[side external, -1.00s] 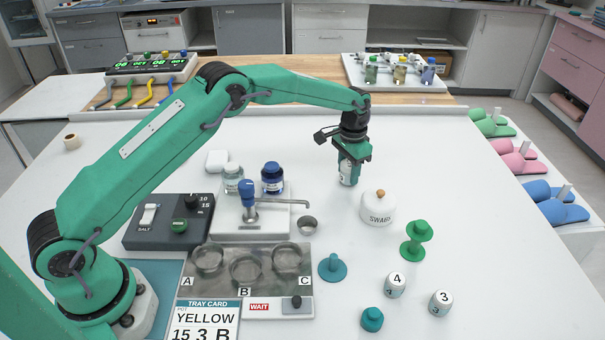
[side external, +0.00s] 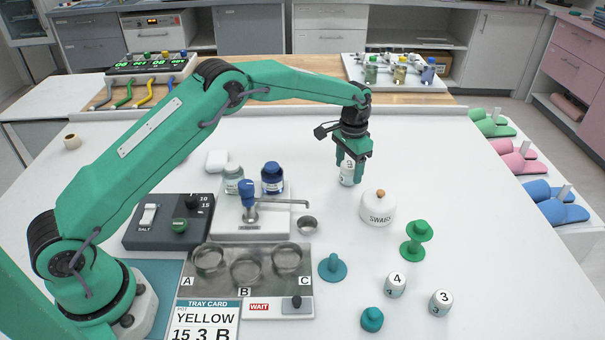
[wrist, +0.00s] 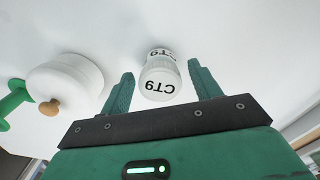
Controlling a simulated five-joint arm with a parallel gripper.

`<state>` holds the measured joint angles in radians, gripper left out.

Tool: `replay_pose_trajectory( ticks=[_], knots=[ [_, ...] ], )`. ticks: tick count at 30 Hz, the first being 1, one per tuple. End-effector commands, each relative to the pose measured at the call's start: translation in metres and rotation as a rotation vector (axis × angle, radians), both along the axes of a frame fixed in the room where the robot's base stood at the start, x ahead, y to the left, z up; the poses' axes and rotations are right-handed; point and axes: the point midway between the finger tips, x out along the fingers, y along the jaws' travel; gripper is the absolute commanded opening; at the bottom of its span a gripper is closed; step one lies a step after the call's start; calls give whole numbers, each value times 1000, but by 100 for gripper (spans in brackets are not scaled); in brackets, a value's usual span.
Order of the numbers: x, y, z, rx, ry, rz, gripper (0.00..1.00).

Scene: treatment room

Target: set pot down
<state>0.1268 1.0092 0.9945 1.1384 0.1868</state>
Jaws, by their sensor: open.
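A small white pot (side external: 347,174) stands upright on the white table, with a dark marking on its upper part. My gripper (side external: 354,157) is above and around the top of the pot. Its two fingers (wrist: 160,88) are spread apart and hold nothing.
A white swabs jar (side external: 377,208) with a wooden knob stands close by, front right of the pot. Two more numbered pots, 4 (side external: 396,285) and 3 (side external: 441,302), stand nearer. The table behind is clear.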

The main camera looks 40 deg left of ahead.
Motion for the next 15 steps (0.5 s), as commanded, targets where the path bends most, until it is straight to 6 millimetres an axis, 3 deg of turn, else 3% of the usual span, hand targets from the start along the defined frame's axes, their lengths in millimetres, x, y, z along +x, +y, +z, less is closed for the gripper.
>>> replay_pose_trajectory(
  ticks=[15],
  knots=[
    [1,0,80,0,-3,0,63]
  ],
)
